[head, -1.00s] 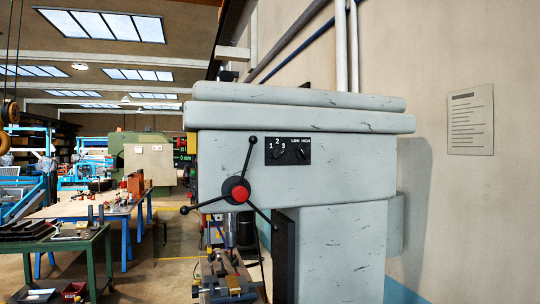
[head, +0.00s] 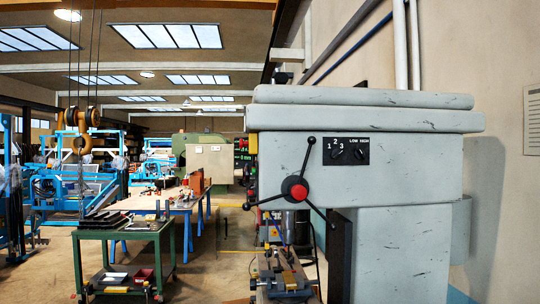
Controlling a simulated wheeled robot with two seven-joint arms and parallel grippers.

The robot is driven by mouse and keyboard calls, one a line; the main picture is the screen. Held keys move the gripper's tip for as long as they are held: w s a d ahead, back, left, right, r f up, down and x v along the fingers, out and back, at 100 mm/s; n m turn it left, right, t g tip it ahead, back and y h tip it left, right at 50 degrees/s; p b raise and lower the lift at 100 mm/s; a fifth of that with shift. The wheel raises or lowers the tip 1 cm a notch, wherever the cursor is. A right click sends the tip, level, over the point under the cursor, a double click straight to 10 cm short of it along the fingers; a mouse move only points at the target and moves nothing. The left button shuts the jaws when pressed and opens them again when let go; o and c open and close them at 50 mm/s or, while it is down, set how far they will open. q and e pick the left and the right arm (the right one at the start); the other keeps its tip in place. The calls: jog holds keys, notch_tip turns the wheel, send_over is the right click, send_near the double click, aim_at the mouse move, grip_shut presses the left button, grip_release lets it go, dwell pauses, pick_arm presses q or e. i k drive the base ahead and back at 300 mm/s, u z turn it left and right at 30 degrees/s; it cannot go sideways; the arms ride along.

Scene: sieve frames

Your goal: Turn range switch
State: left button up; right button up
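The range switch is a small dark knob (head: 360,154) under the LOW HIGH label, on the right half of a black panel (head: 346,151). A second knob (head: 337,153) sits to its left, among the numbers 1, 2 and 3. The panel is on the side of a large grey drill press head (head: 410,165). Its pointer direction is too small to tell. Neither of my grippers shows in the head view.
A three-armed feed handle with a red hub (head: 295,189) sticks out left of the panel. A vise (head: 285,275) is below. A green table (head: 125,232) and a crane hook (head: 82,145) are at left. Open floor (head: 215,270) lies between table and machine.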

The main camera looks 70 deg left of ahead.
aim_at(359, 154)
jog(key=u, duration=2.1)
